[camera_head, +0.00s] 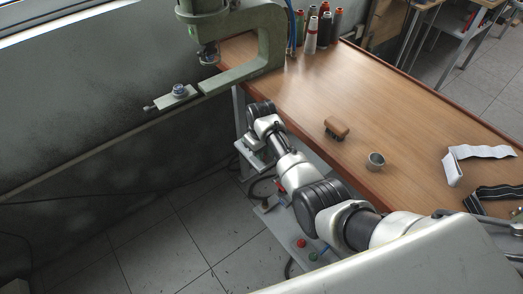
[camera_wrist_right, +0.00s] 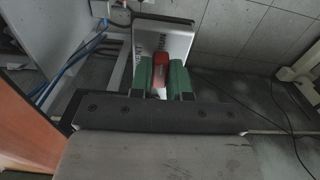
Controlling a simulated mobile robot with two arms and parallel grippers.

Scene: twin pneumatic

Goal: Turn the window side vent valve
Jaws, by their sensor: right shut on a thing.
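The vent valve's red handle (camera_wrist_right: 160,74) shows between the two green fingers of my right gripper (camera_wrist_right: 161,80) in the right wrist view. The fingers are shut on it, one on each side. Behind it stands a pale panel (camera_wrist_right: 180,42) with dark lettering, partly hidden by the fingers. In the head view my right arm reaches down past the table's left edge. My right gripper (camera_head: 272,178) is low there and partly hidden by the arm. A small red part (camera_head: 281,187) shows beside it. The left gripper is not in view.
A wooden table (camera_head: 400,110) holds a brush (camera_head: 337,128), a metal cup (camera_head: 376,161), straps (camera_head: 475,153) and thread spools (camera_head: 324,28). A green press frame (camera_head: 270,45) stands at the back left. Blue hoses (camera_wrist_right: 70,65) run beside the panel. Red and green buttons (camera_head: 301,243) sit low beneath the arm.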

